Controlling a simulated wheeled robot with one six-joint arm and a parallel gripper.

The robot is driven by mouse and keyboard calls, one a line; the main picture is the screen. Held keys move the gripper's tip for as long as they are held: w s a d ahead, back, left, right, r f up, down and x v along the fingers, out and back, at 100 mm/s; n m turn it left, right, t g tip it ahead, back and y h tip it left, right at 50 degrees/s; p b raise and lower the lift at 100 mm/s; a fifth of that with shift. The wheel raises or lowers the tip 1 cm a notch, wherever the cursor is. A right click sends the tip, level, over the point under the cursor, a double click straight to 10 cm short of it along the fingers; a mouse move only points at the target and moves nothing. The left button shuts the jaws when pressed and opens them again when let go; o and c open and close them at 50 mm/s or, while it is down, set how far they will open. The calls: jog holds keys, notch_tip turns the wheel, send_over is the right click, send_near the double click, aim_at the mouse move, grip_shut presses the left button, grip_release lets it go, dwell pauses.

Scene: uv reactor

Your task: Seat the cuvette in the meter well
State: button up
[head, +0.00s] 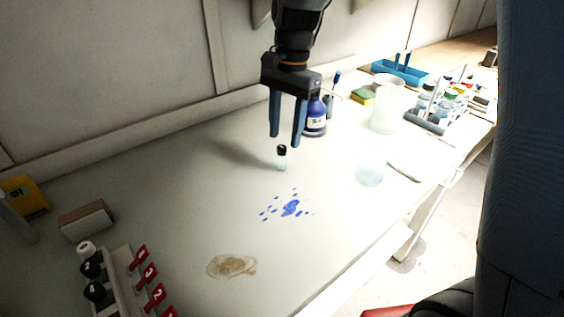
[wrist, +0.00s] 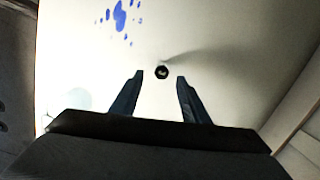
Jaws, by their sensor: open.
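The cuvette (head: 282,160), a small clear vial with a black cap, stands upright on the bench in the head view. In the wrist view its dark cap (wrist: 162,72) shows from above, just ahead of the fingertips and roughly midway between them. My gripper (head: 285,142) is open and empty, with its blue fingers pointing down close above and behind the cuvette. The gripper's two fingers (wrist: 160,76) also show apart in the wrist view. I cannot make out a meter well in either view.
Blue spilled spots (head: 290,208) and a brown stain (head: 232,266) mark the bench. A blue-labelled bottle (head: 316,118) stands behind the gripper.

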aim_at(282, 147)
jog(key=shift+a+f, duration=0.2)
jog(key=shift+f, duration=0.15)
jog(key=shift+s+a+f+p, duration=0.15)
jog(key=shift+f+p, duration=0.35)
jog(key=shift+f, duration=1.25)
jog(key=shift+s+a+f+p, duration=0.1)
jog(key=shift+f+p, duration=0.35)
jog(key=shift+f, duration=1.25)
grip_shut()
